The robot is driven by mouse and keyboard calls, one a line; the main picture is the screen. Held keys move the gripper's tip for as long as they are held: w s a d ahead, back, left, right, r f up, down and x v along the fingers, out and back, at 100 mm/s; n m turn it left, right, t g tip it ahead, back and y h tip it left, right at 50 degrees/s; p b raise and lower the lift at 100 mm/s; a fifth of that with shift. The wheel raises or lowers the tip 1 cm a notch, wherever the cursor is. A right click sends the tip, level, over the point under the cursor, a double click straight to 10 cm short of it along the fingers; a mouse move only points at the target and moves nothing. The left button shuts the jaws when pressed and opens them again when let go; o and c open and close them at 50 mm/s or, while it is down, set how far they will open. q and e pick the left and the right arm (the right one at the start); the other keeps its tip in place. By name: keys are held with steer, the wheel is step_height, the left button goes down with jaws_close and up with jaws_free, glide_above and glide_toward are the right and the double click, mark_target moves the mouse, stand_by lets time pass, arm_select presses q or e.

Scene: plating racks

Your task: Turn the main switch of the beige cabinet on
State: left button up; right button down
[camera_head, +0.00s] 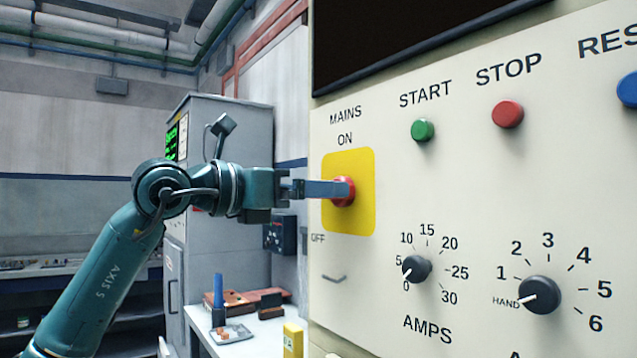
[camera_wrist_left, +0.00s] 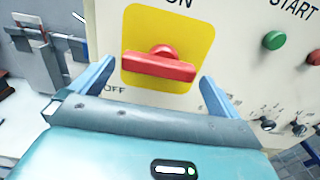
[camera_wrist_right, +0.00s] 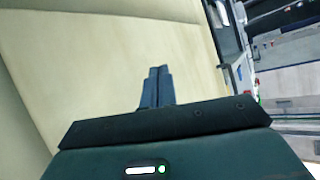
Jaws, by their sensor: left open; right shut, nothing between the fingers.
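The beige cabinet (camera_head: 480,180) fills the right of the head view. Its main switch is a red handle (camera_head: 343,191) on a yellow plate (camera_head: 360,219), with ON above and OFF at the lower left. In the left wrist view the red handle (camera_wrist_left: 160,66) lies crosswise, not pointing up at ON. My left gripper (camera_head: 325,190) is at the switch, open, with one blue finger at each side of the handle (camera_wrist_left: 158,75); contact cannot be told. My right gripper (camera_wrist_right: 157,88) is shut and empty, in front of a plain beige surface (camera_wrist_right: 110,60).
Green START (camera_head: 423,131) and red STOP (camera_head: 508,114) buttons and the AMPS knob (camera_head: 416,269) sit right of the switch. A grey cabinet (camera_head: 225,150) stands behind my left arm. A bench (camera_head: 255,338) with small items is below.

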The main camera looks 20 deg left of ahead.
arm_select(q)
steer(key=shift+x, duration=1.3)
steer(key=shift+s, duration=0.1)
steer(key=shift+c, duration=0.4)
steer(key=c, duration=0.6)
